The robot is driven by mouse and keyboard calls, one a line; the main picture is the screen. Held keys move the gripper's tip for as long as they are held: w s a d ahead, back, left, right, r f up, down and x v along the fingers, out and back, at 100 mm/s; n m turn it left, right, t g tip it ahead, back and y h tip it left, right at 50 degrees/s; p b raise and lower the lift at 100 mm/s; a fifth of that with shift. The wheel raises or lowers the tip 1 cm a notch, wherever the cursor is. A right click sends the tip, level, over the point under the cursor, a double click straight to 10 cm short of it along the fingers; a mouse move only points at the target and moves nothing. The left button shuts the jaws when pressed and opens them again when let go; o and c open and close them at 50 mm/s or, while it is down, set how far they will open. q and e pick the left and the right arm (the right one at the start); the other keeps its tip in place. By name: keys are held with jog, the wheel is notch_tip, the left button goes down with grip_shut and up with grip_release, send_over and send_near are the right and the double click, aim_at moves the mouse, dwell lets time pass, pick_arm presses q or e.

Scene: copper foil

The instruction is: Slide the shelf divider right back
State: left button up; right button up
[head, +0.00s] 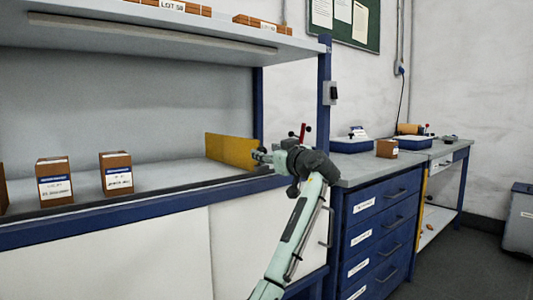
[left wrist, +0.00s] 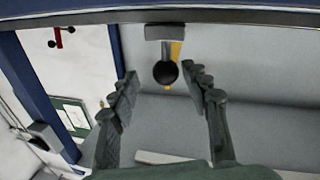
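The shelf divider (head: 230,150) is a yellow upright panel at the right end of the lower shelf (head: 170,172). In the left wrist view its yellow edge (left wrist: 176,50) shows behind a grey bracket with a black ball knob (left wrist: 165,73). My left gripper (head: 262,156) is at the front end of the divider, by the shelf's front edge. In the left wrist view its two dark fingers are spread (left wrist: 162,80), with the knob seen between their tips. I cannot tell whether either finger touches the knob. My right gripper is not in view.
Several brown labelled boxes (head: 116,174) stand on the shelf to the left. An upper shelf (head: 150,32) hangs over it, and a blue post (head: 324,100) stands right of the gripper. A drawer bench (head: 380,235) with trays is at the right.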

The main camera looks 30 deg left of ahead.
pick_arm(q)
jog(key=shift+s, duration=0.1)
jog(key=v, duration=1.2)
